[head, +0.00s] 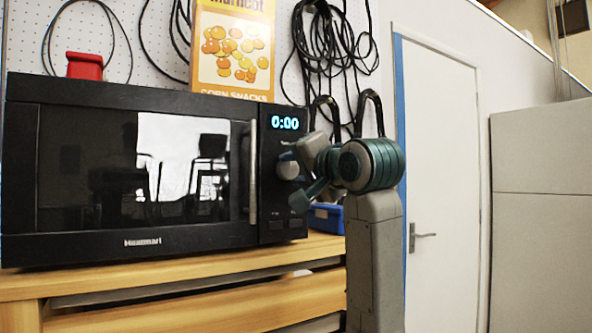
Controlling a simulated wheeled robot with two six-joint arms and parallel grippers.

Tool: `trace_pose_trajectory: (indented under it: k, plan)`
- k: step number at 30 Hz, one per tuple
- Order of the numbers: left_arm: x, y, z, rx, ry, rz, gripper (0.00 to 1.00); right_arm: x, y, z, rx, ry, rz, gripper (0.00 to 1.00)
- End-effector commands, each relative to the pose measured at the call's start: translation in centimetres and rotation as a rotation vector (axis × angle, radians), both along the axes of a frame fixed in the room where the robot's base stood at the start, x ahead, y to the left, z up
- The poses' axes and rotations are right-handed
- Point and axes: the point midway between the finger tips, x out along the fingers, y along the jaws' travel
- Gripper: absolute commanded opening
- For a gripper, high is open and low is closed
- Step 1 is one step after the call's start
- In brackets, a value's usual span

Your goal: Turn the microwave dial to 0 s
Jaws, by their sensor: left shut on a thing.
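The black microwave (150,245) stands on a wooden bench with its door closed. Its display (285,123) reads 0:00 in blue digits. The round grey dial (287,168) sits below the display on the control panel. My left gripper (294,170) is at the dial, with one finger above it and one below, and is shut on it. The gripper hides part of the dial's right side and some of the panel. My right gripper is not in view.
A yellow corn snacks box (233,45) and a red object (85,66) are on top of the microwave. A blue bin (325,217) is right of it, partly behind my arm. Black cables (335,45) hang on the pegboard. A white door (440,150) is at the right.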

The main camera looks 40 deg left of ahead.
Motion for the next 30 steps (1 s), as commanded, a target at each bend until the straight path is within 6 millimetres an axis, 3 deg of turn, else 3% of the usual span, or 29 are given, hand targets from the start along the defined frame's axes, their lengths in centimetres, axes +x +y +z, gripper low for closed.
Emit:
trace_pose_trajectory:
  k: [2, 3, 6, 19, 30]
  plan:
    - [0.0, 0.0, 0.1, 0.001, 0.0, 0.0, 0.14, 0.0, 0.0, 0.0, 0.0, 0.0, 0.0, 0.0]
    - [0.0, 0.0, 0.1, 0.002, 0.001, 0.0, 0.39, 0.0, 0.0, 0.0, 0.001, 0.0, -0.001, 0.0]
    - [0.0, 0.0, 0.1, 0.002, 0.001, 0.0, 0.58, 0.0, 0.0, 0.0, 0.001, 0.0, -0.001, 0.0]
    - [-0.2, -0.9, 0.0, 0.0, 0.001, -0.002, 0.58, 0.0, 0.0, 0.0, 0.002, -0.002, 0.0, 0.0]
    - [-1.8, -6.8, -0.1, -0.001, 0.0, -0.006, 0.58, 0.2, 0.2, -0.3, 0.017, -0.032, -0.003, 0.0]
